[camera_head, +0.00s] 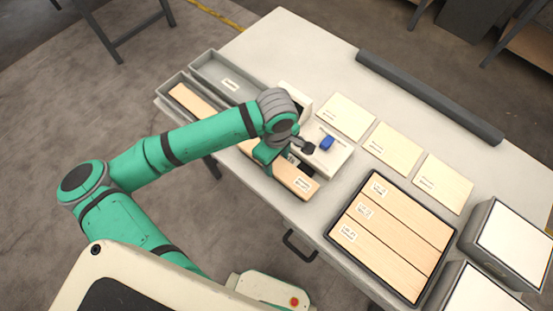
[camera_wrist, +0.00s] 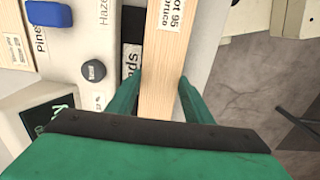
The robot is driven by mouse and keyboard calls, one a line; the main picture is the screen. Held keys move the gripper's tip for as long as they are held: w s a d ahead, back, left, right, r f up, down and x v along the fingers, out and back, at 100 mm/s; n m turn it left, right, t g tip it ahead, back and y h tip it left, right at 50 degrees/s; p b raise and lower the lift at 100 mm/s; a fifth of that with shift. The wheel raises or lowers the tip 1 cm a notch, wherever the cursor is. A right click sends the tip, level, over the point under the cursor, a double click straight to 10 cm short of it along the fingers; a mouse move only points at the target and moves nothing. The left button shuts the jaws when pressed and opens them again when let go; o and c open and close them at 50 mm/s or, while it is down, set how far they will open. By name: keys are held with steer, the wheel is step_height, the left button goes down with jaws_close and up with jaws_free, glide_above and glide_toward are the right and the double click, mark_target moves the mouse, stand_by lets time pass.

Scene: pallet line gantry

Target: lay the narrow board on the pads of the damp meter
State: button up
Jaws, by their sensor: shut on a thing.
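The narrow board (camera_head: 297,180) is pale wood with a white label at its near end. My gripper (camera_head: 268,157) is shut on it, and the wrist view shows the board (camera_wrist: 160,75) between my two green fingers (camera_wrist: 160,95). The damp meter (camera_head: 335,158) is a cream box with a blue button, a dark knob and a display, right beside the board. The meter's knob side also shows in the wrist view (camera_wrist: 65,65). A black strip (camera_wrist: 132,22) beside the board may be a pad. I cannot tell whether the board touches the pads.
Two long grey trays (camera_head: 205,64) lie at the left; wood (camera_head: 187,98) shows in the nearer one, partly behind my arm. A black-rimmed tray (camera_head: 331,238) holds three wide labelled boards. Several pale panels (camera_head: 394,149) and a dark bar (camera_head: 430,95) lie beyond.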

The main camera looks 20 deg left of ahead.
mark_target(276, 164)
steer(key=shift+f, duration=0.15)
steer(key=o, duration=1.1)
step_height(276, 164, up, 12)
steer(key=shift+r, duration=0.15)
stand_by(0.3)
